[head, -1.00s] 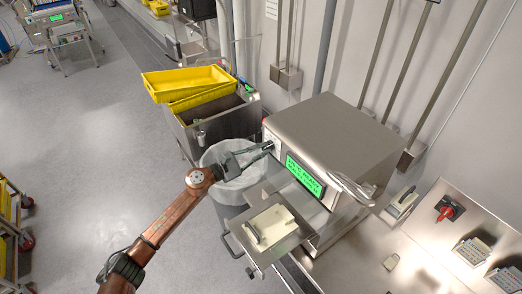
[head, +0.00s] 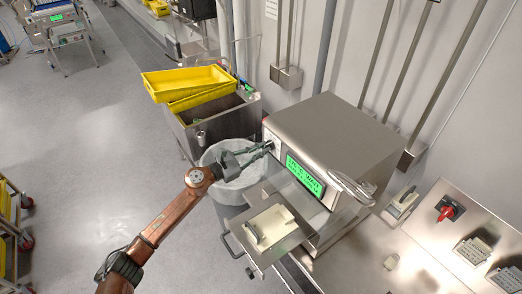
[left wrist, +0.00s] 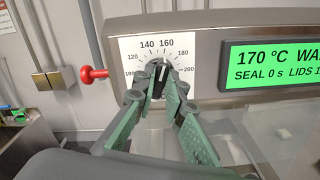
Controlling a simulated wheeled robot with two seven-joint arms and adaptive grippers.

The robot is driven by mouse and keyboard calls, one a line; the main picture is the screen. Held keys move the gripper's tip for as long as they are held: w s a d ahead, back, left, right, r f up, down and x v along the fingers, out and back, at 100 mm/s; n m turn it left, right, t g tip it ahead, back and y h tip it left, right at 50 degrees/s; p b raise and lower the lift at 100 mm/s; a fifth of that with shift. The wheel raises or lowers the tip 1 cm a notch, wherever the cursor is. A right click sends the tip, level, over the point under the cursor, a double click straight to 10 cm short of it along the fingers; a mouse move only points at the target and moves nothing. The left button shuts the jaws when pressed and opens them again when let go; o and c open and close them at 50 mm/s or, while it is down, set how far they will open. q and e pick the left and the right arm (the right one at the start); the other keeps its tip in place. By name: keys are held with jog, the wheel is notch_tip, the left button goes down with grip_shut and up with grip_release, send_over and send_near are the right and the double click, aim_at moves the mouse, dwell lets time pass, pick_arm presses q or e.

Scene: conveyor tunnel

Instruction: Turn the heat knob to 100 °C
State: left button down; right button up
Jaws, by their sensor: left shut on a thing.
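The heat knob (left wrist: 158,78) is dark with a white pointer line. It sits on a white dial plate (left wrist: 129,50) with marks from 100 to 200, on the front of a steel machine (head: 330,125). The pointer leans just right of straight up, near 160 to 170. The green display (left wrist: 276,62) reads 170 °C and SEAL 0 s; its right end is cut off. It also shows in the head view (head: 304,177). My left gripper (left wrist: 160,92) is shut on the knob, one finger on each side; in the head view it reaches the machine's left front (head: 270,147).
A tray with a pale block (head: 268,222) sticks out in front of the machine. A lined bin (head: 232,178) stands below my left gripper. Yellow crates (head: 188,83) lie behind it. A red-knobbed switch (head: 447,211) is on the right counter. Open floor lies left.

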pick_arm(q)
jog(key=n, duration=0.5)
jog(key=shift+n+p, duration=0.3)
jog(key=shift+p, duration=0.05)
jog(key=n+p, duration=0.1)
jog(key=n, duration=0.4)
jog(key=shift+w+a+n+p, duration=0.1)
jog(key=shift+n+p, duration=0.2)
jog(key=shift+p, duration=0.1)
jog(key=n+p, duration=0.2)
jog(key=n, duration=0.3)
jog(key=n+p, duration=0.3)
jog(key=n, duration=0.2)
jog(key=shift+w+f+n, duration=0.1)
jog(key=shift+f+n, duration=0.1)
jog(key=shift+n, duration=0.1)
jog(key=c, duration=2.1)
grip_release()
jog(key=shift+a, duration=0.1)
jog(key=shift+o, duration=0.6)
